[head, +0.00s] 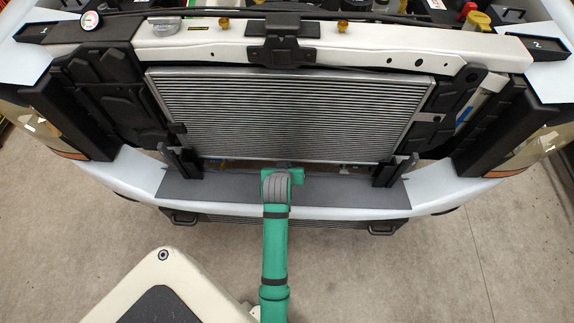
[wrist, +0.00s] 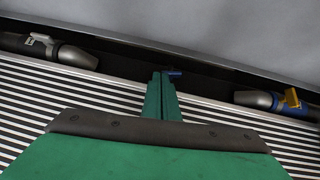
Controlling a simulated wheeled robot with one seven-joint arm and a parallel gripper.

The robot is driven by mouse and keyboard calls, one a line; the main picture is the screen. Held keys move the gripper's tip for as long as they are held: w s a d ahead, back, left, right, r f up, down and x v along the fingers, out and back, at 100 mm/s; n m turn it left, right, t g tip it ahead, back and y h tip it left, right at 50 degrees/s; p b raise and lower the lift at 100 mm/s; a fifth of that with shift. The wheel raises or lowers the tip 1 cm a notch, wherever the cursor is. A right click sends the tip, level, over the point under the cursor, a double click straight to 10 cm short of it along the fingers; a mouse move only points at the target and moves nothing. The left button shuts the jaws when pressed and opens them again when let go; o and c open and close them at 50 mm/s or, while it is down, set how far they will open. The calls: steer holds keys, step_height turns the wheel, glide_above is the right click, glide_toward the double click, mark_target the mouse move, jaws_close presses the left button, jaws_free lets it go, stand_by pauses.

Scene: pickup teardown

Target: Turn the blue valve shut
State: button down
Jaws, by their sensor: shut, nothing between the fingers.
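A small blue handle (wrist: 172,73), apparently the blue valve's, shows in the wrist view, right at the tip of my gripper. My gripper (wrist: 163,92) is shut, its green fingers together and reaching into the dark gap at the radiator's edge. The fingertips seem to be beside or against the blue handle; I cannot tell if they touch it. The valve's body is hidden. In the head view, my green wrist (head: 297,176) is low at the radiator's bottom edge and hides the fingers.
The radiator (head: 290,115) stands close to my gripper, with a grey crossmember (head: 225,190) along its bottom.

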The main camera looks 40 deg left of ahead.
stand_by(0.4)
steer(key=shift+r, duration=0.75)
